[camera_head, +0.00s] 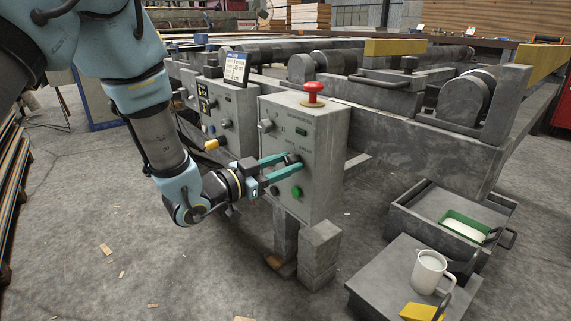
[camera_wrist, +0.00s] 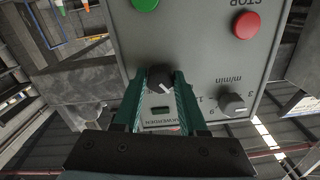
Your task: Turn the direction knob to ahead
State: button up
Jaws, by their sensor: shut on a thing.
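The grey control box (camera_head: 322,140) stands upright in the middle of the camera_head view, and its front panel (camera_wrist: 200,55) fills the upper wrist view, upside down. A dark round knob (camera_wrist: 160,77) with a white pointer mark sits between my two teal fingers. In the wrist view the pointer slants down and to the right. My gripper (camera_head: 291,159) reaches the panel from the left and is shut on this knob. Fingers hide the knob's sides and any position marks around it. A label is partly visible below it in the wrist view; I cannot read it fully.
A second knob (camera_wrist: 232,103) with an m/min scale is close beside the fingers. A green button (camera_head: 297,192) and a red STOP button (camera_wrist: 245,25) are near. A red mushroom button (camera_head: 313,90) tops the box. A mug (camera_head: 429,271) stands lower right.

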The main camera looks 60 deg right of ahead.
grip_shut()
jog(key=shift+f, duration=0.1)
jog(key=m+b, duration=0.3)
jog(key=shift+f+m+b, duration=0.15)
jog(key=shift+m+b, duration=0.25)
jog(key=m+b, duration=0.3)
jog(key=shift+m+b, duration=0.3)
jog(key=shift+b, duration=0.05)
jog(key=m+b, duration=0.4)
jog(key=b, duration=0.1)
jog(key=shift+m, duration=0.4)
jog(key=shift+m+b, duration=0.9)
jog(key=shift+b, duration=0.15)
jog(key=shift+r, duration=0.25)
